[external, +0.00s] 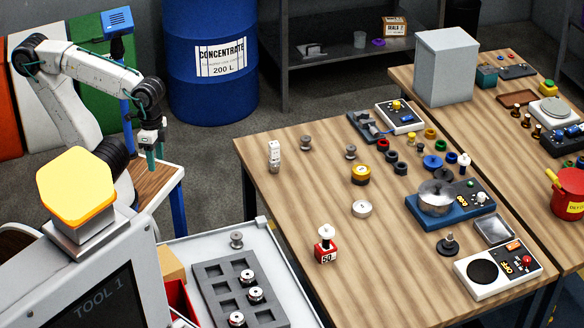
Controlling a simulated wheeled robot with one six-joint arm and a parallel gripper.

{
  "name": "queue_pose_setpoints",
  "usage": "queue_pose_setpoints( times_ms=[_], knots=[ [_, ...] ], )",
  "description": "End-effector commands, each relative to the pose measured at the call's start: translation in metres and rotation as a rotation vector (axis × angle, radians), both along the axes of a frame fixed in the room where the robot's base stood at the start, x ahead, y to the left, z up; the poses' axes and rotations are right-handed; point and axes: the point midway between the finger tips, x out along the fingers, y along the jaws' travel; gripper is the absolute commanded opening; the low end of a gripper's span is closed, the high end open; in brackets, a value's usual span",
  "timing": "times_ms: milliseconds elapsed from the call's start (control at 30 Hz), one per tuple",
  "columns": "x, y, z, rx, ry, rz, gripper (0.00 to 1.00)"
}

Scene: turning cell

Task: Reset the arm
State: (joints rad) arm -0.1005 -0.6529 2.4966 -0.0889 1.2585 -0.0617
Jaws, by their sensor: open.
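My arm (100,72) stands at the upper left in the external view, bent at the elbow, with its forearm reaching right. My gripper (152,160) hangs from the wrist and points down. It is open, with nothing seen between its green-grey fingers. It is above or beside a small wooden-topped table (165,178), left of the large wooden table and apart from it. How high it is over the small table I cannot tell.
The large wooden table (300,226) holds several knobs, rings and devices. A grey tray (210,290) with metal pieces lies in front. A blue drum (210,90) stands behind my arm. A yellow-topped console (75,190) fills the lower left. Floor shows between drum and table.

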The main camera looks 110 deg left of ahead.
Motion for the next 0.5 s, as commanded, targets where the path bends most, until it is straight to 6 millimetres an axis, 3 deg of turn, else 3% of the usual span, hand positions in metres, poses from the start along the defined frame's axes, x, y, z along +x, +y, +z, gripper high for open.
queue_pose_setpoints(
  times_ms=[167,500],
  knots=[
    [-0.019,-0.004,-0.006,0.081,-0.066,-0.163,0.49],
    [-0.021,-0.004,-0.007,0.093,-0.075,-0.187,0.49]
  ],
)
